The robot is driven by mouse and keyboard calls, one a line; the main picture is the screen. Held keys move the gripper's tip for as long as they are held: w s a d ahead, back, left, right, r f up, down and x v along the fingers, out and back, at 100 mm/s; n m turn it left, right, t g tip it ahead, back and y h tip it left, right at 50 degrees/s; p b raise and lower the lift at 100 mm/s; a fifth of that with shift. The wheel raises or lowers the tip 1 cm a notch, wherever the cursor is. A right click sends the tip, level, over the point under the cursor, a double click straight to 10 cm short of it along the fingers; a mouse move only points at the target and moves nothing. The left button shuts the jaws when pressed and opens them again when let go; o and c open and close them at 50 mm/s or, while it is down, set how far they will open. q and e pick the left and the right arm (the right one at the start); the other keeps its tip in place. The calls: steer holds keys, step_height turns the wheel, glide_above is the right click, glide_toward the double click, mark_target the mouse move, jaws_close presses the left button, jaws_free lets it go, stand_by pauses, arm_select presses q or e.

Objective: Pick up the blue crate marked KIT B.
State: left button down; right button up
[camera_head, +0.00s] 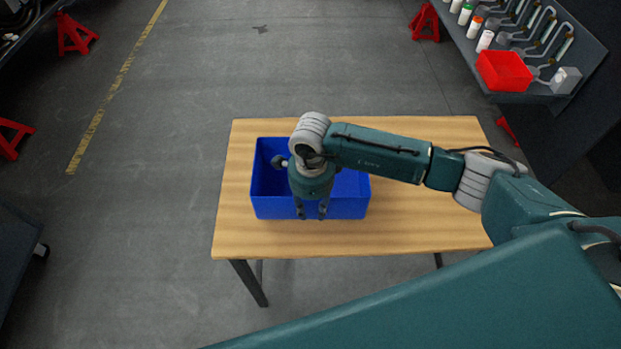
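The blue crate (265,207) stands upright on the left part of a wooden table (430,230). No KIT B marking is readable on the side I see. My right gripper (311,209) points down over the crate, its fingers overlapping the near wall in the head view. The two fingers are apart with blue showing between them, so it looks open and empty. I cannot tell whether the fingertips touch the crate. My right arm and gripper hide the middle of the crate and part of its inside. My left gripper is not in view.
The table is bare to the right of the crate, below my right arm. A shelf at the upper right holds a red bin (504,70), several small bottles and metal parts. Red stands (75,35) are on the floor at the sides. The grey floor behind the table is mostly clear.

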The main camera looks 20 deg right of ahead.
steer(key=shift+s+a+f, duration=0.1)
steer(key=shift+s+f, duration=0.3)
steer(key=shift+f, duration=0.2)
steer(key=shift+w+f, duration=0.3)
steer(key=shift+r, duration=0.1)
jaws_close()
steer(key=shift+s, duration=0.1)
steer(key=shift+r, duration=0.2)
